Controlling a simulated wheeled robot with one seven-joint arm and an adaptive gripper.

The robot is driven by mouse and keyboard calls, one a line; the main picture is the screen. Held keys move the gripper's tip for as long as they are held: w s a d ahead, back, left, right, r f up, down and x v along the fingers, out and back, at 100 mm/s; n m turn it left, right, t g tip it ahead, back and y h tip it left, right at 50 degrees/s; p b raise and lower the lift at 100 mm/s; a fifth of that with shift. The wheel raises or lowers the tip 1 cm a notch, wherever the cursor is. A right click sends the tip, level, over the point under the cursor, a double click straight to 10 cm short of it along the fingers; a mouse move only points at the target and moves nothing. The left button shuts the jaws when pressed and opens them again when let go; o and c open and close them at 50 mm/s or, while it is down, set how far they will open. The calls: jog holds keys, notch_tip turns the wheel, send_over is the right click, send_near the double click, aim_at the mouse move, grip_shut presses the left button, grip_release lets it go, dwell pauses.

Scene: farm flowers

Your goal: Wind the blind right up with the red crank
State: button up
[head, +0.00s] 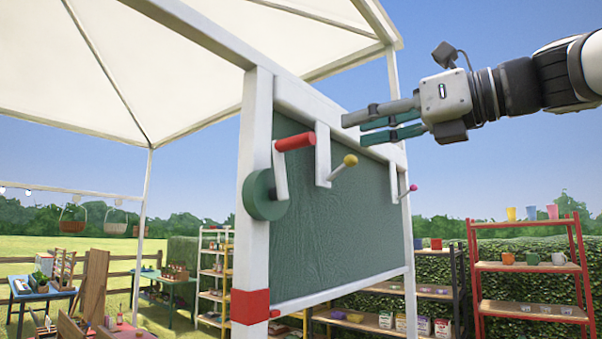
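The red crank handle (295,142) sticks out from a pale crank arm (280,175), which runs down to a round green hub (265,196) on the near white post. The handle is at the top of its circle. The dark green blind (350,225) hangs in the white frame, and its lower edge is near the bottom of the frame. My gripper (354,130) is in the air to the right of the red handle, pointing left and apart from it. Its fingers show a narrow gap with nothing between them.
A yellow-knobbed crank (350,160) and a pink-knobbed one (413,187) stick out along the frame. The near post (253,230) has a red band (250,306). A red shelf (530,267) with cups stands at the right. A pale canopy (200,50) hangs overhead.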

aim_at(297, 143)
jog(key=p+x, duration=0.2)
jog(key=x, duration=1.1)
jog(key=shift+w+a+p, duration=0.15)
jog(key=shift+w+p, duration=0.05)
jog(key=shift+p, duration=0.2)
grip_shut()
